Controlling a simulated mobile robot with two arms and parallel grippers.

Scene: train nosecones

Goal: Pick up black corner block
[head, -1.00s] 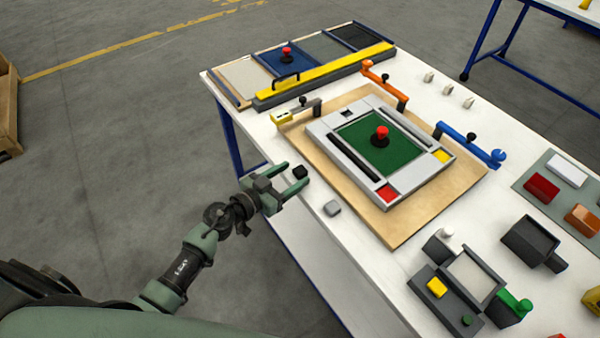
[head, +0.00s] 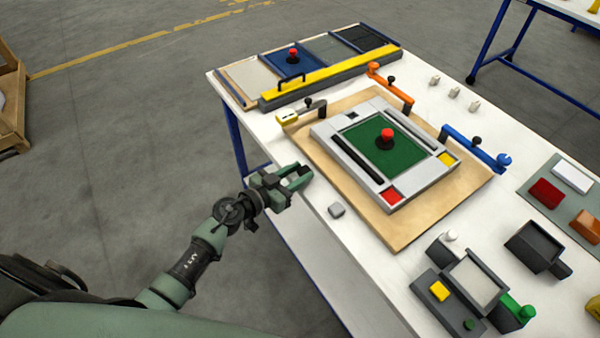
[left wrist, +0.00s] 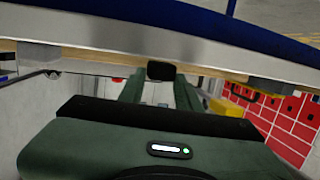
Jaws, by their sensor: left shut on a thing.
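The black corner block (left wrist: 161,71) shows in the left wrist view between the two green fingertips. In the head view it is a small dark shape (head: 296,182), mostly covered by my fingers. My left gripper (head: 299,177) is shut on it at the near left edge of the white table. I cannot tell whether the block is clear of the tabletop. My right gripper is not in view.
A grey block (head: 336,210) lies on the table (head: 330,248) just right of my gripper. A wooden board (head: 408,232) carries a grey frame (head: 420,195) with a green panel, red and yellow corners. Clamps surround it. A yellow-railed rack (head: 325,78) stands at the back.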

